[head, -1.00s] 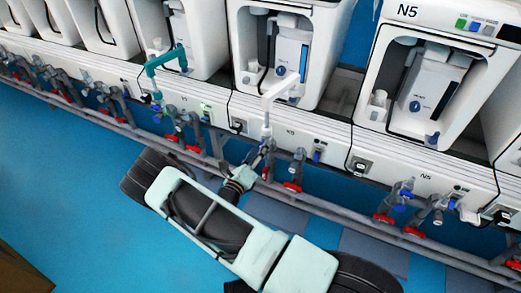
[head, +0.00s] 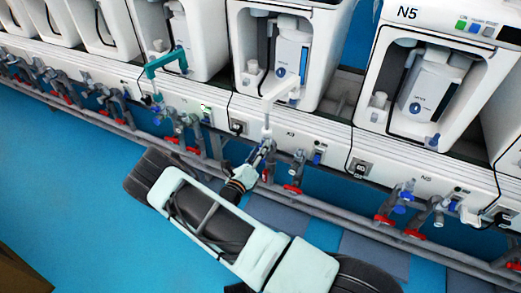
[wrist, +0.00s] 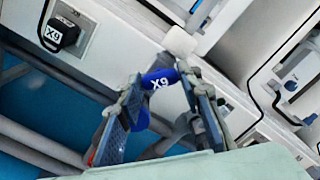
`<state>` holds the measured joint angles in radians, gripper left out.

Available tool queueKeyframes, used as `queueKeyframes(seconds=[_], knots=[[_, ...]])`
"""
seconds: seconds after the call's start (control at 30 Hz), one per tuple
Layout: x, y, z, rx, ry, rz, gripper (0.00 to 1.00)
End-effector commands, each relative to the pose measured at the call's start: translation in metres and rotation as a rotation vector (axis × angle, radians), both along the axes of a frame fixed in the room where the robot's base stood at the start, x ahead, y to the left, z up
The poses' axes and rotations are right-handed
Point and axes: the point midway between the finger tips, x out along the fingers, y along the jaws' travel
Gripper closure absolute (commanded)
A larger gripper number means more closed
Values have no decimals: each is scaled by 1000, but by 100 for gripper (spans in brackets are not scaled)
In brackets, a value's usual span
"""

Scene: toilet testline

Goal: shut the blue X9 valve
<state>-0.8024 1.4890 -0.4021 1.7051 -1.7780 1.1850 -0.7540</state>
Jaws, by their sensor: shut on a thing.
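The blue X9 valve handle (wrist: 157,79) shows in the middle of the wrist view, with white lettering on it. A further blue part (wrist: 141,120) shows just below it, between the fingers. My gripper (wrist: 162,88) has one finger on each side of the blue handle and is shut on it. There the fingers and arm hide the valve.
A black plug labelled X9 (wrist: 62,35) sits on the white panel to the left. Red-handled valves (head: 292,189) hang close on the right, others on the left. A grey rail (head: 330,211) runs along the front. Blue floor (head: 70,170) is clear at left.

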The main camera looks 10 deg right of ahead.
Motion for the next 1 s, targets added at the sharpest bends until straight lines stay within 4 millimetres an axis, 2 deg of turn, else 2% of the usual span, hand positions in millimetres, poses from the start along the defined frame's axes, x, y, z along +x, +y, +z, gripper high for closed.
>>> queueKeyframes(seconds=[0.27, 1.0], knots=[[0, 0, 1, 87, -65, 0, 91], [0, 0, 1, 584, -424, 0, 91]])
